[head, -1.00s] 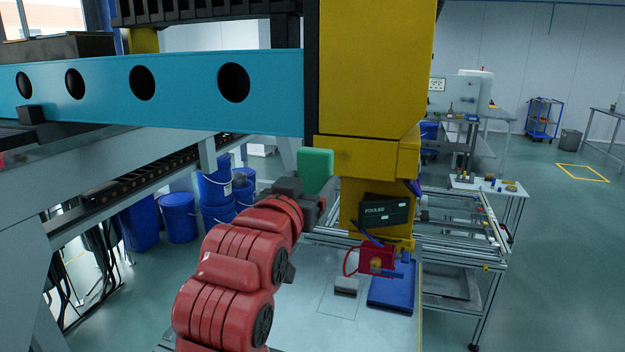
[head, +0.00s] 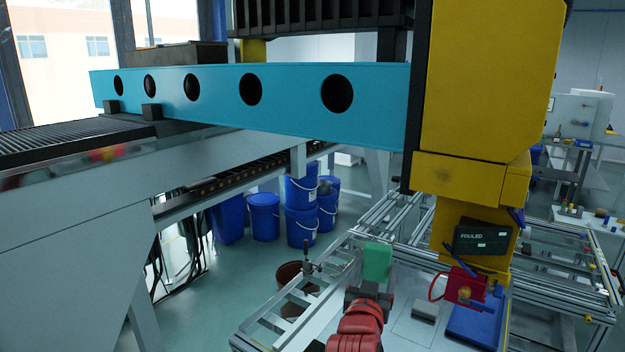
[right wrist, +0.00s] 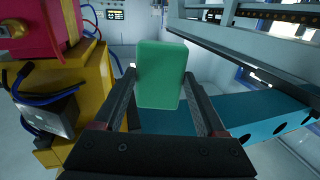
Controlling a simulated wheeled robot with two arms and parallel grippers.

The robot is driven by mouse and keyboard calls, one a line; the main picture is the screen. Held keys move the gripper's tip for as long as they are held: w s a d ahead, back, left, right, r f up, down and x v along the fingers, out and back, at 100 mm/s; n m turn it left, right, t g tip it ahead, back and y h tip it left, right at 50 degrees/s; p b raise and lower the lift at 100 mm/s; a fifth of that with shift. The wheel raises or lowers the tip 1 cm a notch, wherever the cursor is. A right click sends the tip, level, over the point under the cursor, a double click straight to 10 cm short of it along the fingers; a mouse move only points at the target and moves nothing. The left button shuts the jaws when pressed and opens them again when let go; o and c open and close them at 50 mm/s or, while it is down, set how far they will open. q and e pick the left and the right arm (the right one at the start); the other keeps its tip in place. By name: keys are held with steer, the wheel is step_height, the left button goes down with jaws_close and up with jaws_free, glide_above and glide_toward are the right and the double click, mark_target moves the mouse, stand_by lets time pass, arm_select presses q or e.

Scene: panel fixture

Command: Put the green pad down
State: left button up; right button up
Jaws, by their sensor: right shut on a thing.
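The green pad (head: 377,262) is a small block with rounded corners, held upright in my right gripper (head: 373,284) over the left part of the white worktable in the head view. In the right wrist view the pad (right wrist: 161,75) stands between the two dark fingers of my gripper (right wrist: 160,103), which are shut on its sides. Its far side is hidden. I cannot tell how high the pad is above the table. My left gripper is not in view.
A blue tray (head: 472,327), a red fixture (head: 464,287) and a small grey block (head: 425,310) sit on the worktable (head: 398,337), right of my gripper. The yellow machine column (head: 490,80) and turquoise beam (head: 215,100) rise behind. Blue buckets (head: 300,225) stand on the floor.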

step_height(320, 180, down, 12)
steer(key=s+d+n+y, duration=0.1)
steer(key=s+n+y, duration=0.1)
steer(key=y, duration=0.1)
steer(key=s+d+f+n+t+y, duration=0.1)
steer(key=s+d+f+y, duration=0.1)
steer(key=s+f, duration=1.2)
step_height(320, 180, down, 4)
steer(key=shift+s+d+r+n+y, duration=0.2)
steer(key=shift+s+d+n+y, duration=0.15)
steer(key=shift+d, duration=0.1)
